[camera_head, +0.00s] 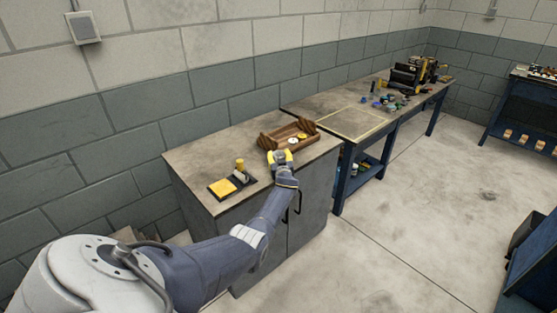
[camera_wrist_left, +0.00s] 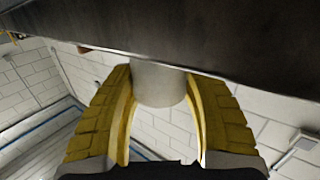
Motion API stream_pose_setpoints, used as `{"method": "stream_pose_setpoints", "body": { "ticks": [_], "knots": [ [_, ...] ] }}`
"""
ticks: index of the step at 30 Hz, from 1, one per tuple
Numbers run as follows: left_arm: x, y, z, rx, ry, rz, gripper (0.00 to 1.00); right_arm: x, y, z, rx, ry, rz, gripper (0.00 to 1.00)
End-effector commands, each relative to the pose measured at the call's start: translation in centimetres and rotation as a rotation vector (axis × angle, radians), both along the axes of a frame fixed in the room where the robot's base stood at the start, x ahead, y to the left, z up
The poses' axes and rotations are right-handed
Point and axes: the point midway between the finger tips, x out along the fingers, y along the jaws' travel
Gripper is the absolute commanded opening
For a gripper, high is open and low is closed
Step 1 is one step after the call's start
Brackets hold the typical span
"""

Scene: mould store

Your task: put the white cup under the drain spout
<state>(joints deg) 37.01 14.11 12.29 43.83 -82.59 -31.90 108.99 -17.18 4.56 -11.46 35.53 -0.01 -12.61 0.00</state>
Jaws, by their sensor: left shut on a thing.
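My left gripper (camera_head: 280,158) is at the front of the cabinet top, just in front of the wooden tray (camera_head: 316,133). In the left wrist view its yellow fingers (camera_wrist_left: 163,105) are shut on a smooth pale cylinder, the white cup (camera_wrist_left: 160,85), with one finger on each side. The upper end of the cup meets a dark surface (camera_wrist_left: 200,35) in that view; whether they touch, I cannot tell. In the head view the gripper mostly hides the cup. I cannot pick out a drain spout. My right gripper is not in view.
The tray holds small white and yellow round things. A long bench (camera_head: 340,102) carries several small items and a black-and-yellow machine (camera_head: 408,77).

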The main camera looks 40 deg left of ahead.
Motion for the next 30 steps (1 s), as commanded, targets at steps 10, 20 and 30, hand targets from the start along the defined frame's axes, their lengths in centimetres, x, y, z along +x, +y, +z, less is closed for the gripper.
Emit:
{"method": "stream_pose_setpoints", "body": {
  "ticks": [10,20,30],
  "knots": [
    [0.0,0.1,-1.5,0.003,-0.001,-0.001,0.19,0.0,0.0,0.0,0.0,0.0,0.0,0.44],
    [0.0,0.1,-1.8,0.002,-0.001,0.0,0.19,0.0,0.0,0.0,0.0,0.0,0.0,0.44],
    [0.0,0.1,-1.7,0.001,-0.001,0.0,0.7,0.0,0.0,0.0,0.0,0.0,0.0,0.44]
  ]
}}
